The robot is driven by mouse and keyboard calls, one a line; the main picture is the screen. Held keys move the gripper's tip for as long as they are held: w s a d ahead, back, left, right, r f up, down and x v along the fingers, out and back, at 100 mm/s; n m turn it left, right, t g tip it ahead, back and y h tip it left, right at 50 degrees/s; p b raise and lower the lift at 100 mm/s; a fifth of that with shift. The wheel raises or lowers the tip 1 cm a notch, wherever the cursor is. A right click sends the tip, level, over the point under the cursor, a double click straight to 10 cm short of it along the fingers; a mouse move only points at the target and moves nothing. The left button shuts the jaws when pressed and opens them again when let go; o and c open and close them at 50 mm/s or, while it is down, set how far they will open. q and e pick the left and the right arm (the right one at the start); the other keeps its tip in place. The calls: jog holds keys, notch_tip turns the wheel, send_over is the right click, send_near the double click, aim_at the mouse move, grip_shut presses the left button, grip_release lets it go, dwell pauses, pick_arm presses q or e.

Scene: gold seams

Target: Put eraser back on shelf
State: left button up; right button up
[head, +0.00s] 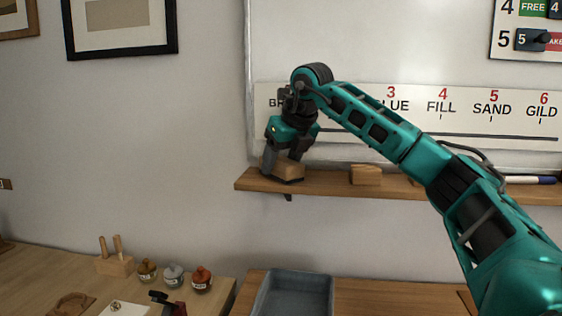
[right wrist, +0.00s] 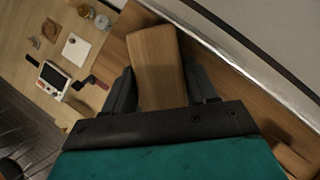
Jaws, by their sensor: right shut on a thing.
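The eraser (head: 289,168) is a wooden block with a dark underside. My right gripper (head: 284,165) is shut on it, over the left end of the wooden shelf (head: 325,184) below the whiteboard. I cannot tell whether its underside touches the shelf. In the right wrist view the eraser (right wrist: 156,60) sits between the two dark fingers (right wrist: 160,88), with the shelf (right wrist: 210,85) beneath. My left gripper is in neither view.
A second wooden block (head: 366,174) rests on the shelf to the right. Markers (head: 528,180) lie farther right. A grey tray (head: 294,292) stands on the bench below. Small jars (head: 174,275) and a wooden holder (head: 115,264) stand on the left table.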

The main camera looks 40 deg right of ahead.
jog(key=shift+f, duration=0.1)
jog(key=o, duration=0.9)
jog(key=shift+o, duration=0.2)
jog(key=shift+r, duration=0.2)
jog(key=p+v, duration=0.1)
jog(key=v, duration=1)
jog(key=shift+s+r, duration=0.2)
jog(key=shift+r, duration=0.2)
jog(key=shift+a+f, duration=0.1)
